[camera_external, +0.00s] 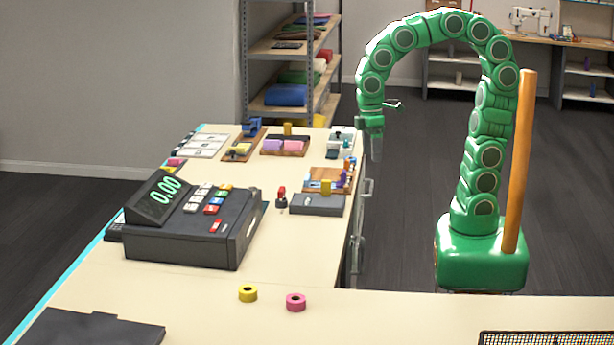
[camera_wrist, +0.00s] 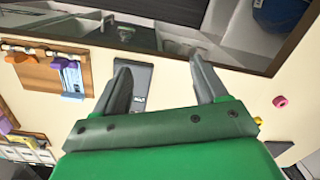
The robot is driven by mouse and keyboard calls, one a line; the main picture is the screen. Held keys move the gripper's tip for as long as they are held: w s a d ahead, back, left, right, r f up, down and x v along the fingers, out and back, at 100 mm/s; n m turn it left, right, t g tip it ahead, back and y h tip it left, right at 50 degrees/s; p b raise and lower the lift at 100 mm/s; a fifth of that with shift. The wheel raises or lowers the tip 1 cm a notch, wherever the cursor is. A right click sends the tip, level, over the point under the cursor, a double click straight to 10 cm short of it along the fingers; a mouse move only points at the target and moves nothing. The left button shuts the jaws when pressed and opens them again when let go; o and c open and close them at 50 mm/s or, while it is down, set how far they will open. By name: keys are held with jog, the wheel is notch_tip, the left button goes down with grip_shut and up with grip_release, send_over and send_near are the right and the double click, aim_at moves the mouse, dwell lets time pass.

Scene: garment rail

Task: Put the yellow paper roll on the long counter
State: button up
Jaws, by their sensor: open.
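The yellow paper roll (camera_external: 248,293), a short ring with a dark hole, sits on the near part of the pale counter (camera_external: 200,300), just left of a pink roll. In the wrist view, a small yellow bit (camera_wrist: 258,120) shows at the edge of my gripper's body, mostly hidden, probably this roll. My gripper (camera_external: 375,152) hangs pointing down at the right edge of the counter's far stretch, well away from the roll. In the wrist view its two fingers (camera_wrist: 160,68) are spread apart with nothing between them.
The pink roll (camera_external: 296,302) is close beside the yellow one; it also shows in the wrist view (camera_wrist: 280,101). A cash register (camera_external: 190,235) fills the counter's left side. A grey box (camera_external: 318,205) and small trays stand behind. Bare counter lies between register and rolls.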

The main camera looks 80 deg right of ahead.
jog(key=s+d+f+m, duration=0.2)
jog(key=s+d, duration=0.2)
jog(key=s, duration=0.4)
jog(key=s+d+f+m+g, duration=0.1)
jog(key=s+d, duration=0.3)
jog(key=s, duration=0.4)
jog(key=shift+s+d+f+m+h, duration=0.2)
jog(key=shift+d+f+m+h, duration=0.1)
jog(key=shift+f+m, duration=0.5)
jog(key=shift+o, duration=0.2)
